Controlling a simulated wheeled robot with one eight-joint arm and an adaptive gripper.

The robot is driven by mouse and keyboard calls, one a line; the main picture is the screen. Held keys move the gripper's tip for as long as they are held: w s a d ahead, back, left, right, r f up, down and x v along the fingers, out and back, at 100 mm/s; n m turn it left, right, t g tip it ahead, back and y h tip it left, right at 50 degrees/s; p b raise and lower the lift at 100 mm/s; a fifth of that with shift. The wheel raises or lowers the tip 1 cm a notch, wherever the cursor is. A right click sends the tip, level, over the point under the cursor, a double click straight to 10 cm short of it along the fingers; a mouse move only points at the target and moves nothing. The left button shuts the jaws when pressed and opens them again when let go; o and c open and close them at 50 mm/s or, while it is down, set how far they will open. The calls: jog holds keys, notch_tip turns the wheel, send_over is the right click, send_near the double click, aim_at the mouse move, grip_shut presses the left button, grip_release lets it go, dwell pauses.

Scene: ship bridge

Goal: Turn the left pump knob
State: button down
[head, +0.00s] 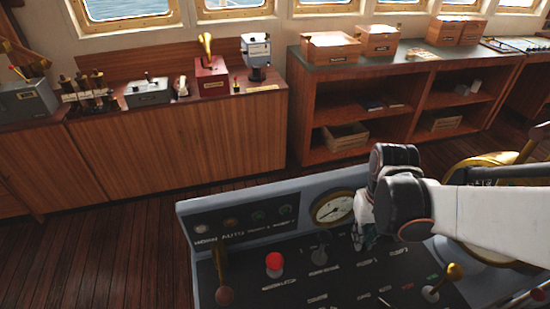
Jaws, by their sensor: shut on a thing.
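The grey control console (187,222) stands in front of me, with a dark sloping panel of knobs and levers. My arm reaches in from the right, and my gripper (364,235) points down at the panel just right of the round gauge (333,207). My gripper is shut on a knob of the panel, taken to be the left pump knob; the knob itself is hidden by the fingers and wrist. A dark knob (320,255) stands clear to the left of my gripper.
A red button (274,262), a brown-knobbed lever (224,294) and a brass-knobbed lever (453,272) stand on the panel around my gripper. A brass wheel (490,162) is behind my arm at right. Wooden cabinets (180,145) line the far wall; floor (110,250) at left is clear.

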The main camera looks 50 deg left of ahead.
jog(key=shift+s+a+r+m, duration=0.1)
jog(key=shift+m, duration=0.7)
jog(key=shift+s+a+r+m, duration=0.1)
jog(key=shift+m, duration=0.7)
jog(key=c, duration=1.8)
grip_release()
jog(key=shift+w+d+f, duration=0.1)
jog(key=shift+o, duration=0.7)
jog(key=shift+d, duration=0.1)
